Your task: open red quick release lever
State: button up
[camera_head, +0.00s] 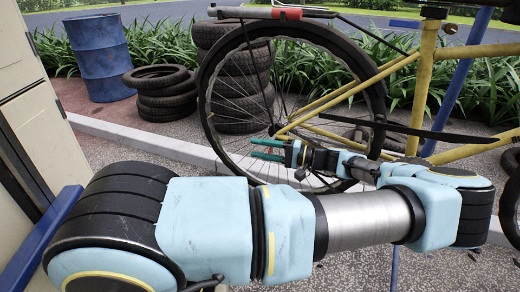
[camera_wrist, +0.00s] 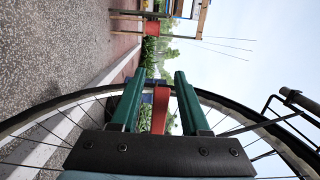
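The red quick release lever (camera_wrist: 160,108) shows in the wrist view as a flat red piece between my two green fingers. My gripper (camera_wrist: 160,75) is open around it, with a visible gap on each side. Whether either finger touches the lever cannot be told. In the head view my gripper (camera_head: 252,148) points left beside the hub area of the bicycle wheel (camera_head: 207,100), with its green fingers apart. The lever cannot be made out in the head view.
The yellow bicycle frame (camera_head: 424,80) rises right of my gripper. Spokes and tyre surround the wrist view. Stacked tyres (camera_head: 168,95), a blue barrel (camera_head: 100,60) and a kerb (camera_head: 140,140) lie behind. A beige cabinet (camera_head: 35,110) stands at left.

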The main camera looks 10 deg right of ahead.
jog(key=v, duration=1)
jog(key=shift+s+d+b, duration=0.15)
jog(key=shift+d+b, duration=0.2)
jog(key=shift+d, duration=0.05)
